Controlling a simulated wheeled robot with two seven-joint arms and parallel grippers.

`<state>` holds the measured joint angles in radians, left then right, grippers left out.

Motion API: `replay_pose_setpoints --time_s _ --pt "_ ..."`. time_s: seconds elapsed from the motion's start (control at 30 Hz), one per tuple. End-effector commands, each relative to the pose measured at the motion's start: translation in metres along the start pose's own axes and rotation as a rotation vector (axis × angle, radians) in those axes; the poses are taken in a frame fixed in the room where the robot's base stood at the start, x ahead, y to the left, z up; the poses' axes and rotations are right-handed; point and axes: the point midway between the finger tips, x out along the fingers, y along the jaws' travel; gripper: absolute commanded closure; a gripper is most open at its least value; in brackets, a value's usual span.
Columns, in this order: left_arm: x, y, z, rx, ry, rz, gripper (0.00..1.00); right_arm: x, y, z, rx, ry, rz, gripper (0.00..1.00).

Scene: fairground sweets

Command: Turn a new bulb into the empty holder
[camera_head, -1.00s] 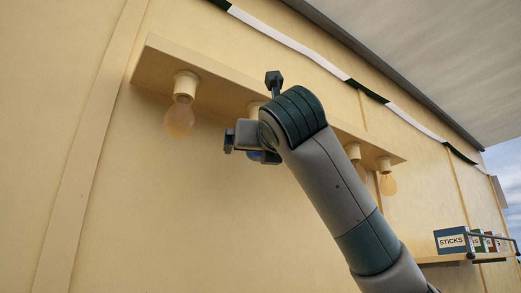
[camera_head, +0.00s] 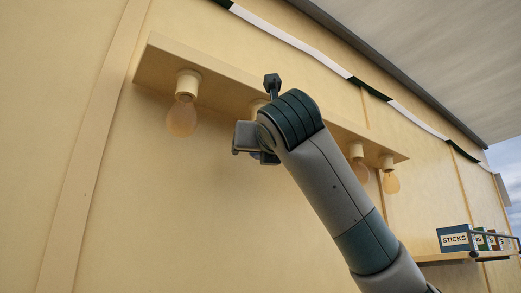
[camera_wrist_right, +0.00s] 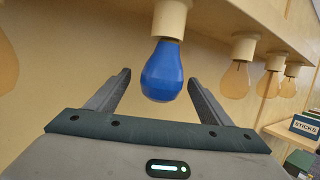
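A blue bulb (camera_wrist_right: 162,72) hangs upright, neck up, at the mouth of a cream holder (camera_wrist_right: 172,18) in the right wrist view. I cannot tell how firmly it is seated. My right gripper (camera_wrist_right: 160,79) is open, with one finger on each side of the bulb and a visible gap to both. In the head view my right gripper (camera_head: 254,143) is below the shelf-like board, and my arm covers most of this holder (camera_head: 257,105) and the bulb. My left gripper is not in view.
Clear amber bulbs hang in neighbouring holders: one on the left (camera_head: 182,118) and others on the right (camera_head: 390,182). The cream board (camera_head: 225,85) runs above them along the wall. A shelf with a STICKS box (camera_head: 454,240) is at lower right. The wall below the left bulb is clear.

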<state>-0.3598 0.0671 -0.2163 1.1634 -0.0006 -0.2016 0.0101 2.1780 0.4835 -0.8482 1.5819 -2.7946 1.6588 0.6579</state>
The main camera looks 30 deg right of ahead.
Motion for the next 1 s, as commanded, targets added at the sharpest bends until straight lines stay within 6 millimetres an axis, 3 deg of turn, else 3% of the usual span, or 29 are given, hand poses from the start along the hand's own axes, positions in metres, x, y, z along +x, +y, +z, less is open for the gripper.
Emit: replay_pose_setpoints --time_s 0.03,0.17,0.67,1.0 --pt "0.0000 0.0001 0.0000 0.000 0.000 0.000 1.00 0.0000 0.0001 -0.0001 0.000 0.000 0.000 0.39" --pt "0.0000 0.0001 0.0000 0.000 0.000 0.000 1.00 0.0000 0.0002 -0.0001 0.000 0.000 0.000 0.70" --pt "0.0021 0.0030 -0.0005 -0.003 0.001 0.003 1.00 0.0002 0.0001 -0.0018 0.007 0.003 0.029 0.71" --pt "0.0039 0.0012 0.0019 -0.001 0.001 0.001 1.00 0.0012 -0.0010 -0.0013 0.098 0.003 0.341 0.71"
